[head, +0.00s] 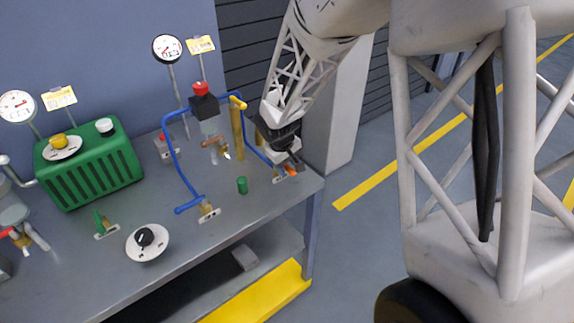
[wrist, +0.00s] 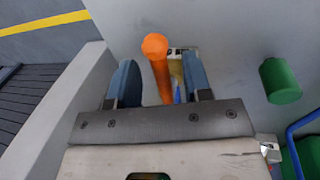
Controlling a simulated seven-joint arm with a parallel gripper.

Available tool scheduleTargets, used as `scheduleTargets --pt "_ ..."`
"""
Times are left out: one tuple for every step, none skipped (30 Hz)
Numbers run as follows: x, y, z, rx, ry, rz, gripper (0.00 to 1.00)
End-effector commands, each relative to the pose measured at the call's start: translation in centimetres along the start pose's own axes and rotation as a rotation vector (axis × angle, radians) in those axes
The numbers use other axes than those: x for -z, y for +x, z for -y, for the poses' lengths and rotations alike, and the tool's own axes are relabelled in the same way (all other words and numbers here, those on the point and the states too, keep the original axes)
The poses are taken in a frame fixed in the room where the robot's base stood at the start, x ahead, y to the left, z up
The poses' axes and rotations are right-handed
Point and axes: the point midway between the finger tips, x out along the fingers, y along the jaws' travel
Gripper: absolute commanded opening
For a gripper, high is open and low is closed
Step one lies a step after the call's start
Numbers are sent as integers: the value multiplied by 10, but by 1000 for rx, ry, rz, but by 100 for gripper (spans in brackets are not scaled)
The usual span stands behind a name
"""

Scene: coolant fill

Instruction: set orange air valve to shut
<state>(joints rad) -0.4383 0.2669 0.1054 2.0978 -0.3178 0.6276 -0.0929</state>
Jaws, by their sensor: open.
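The orange air valve has an orange lever (head: 291,170) near the right end of the bench, with a small white label plate beside it. My gripper (head: 287,159) is right over it and hides part of the valve in the head view. In the wrist view the orange lever (wrist: 158,70) points up the picture, its tip tilted slightly left. My gripper (wrist: 159,64) is open, with one blue-grey finger on each side of the lever. The valve body is partly hidden behind the lever and right finger.
A green cylinder (head: 242,185) stands left of the valve, also in the wrist view (wrist: 280,80). Blue piping (head: 172,155) and a yellow upright pipe (head: 237,130) stand close by. The bench (head: 200,240) ends just right of the valve.

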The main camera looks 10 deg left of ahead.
Motion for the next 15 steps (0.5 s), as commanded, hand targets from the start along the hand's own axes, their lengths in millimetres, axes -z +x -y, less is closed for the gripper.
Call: scheduleTargets --pt "0 0 0 0 0 0 45" --pt "0 0 0 0 0 0 45" --pt "0 0 0 0 0 0 45" --pt "0 0 0 0 0 0 45" --pt "0 0 0 0 0 0 45" --pt "0 0 0 0 0 0 45" --pt "0 0 0 0 0 0 45" --pt "0 0 0 0 0 0 41" --pt "0 0 0 0 0 0 35" --pt "0 0 0 0 0 0 30" --pt "0 0 0 0 0 0 25" --pt "0 0 0 0 0 0 19" --pt "0 0 0 0 0 0 15" --pt "0 0 0 0 0 0 10" --pt "0 0 0 0 0 0 4"
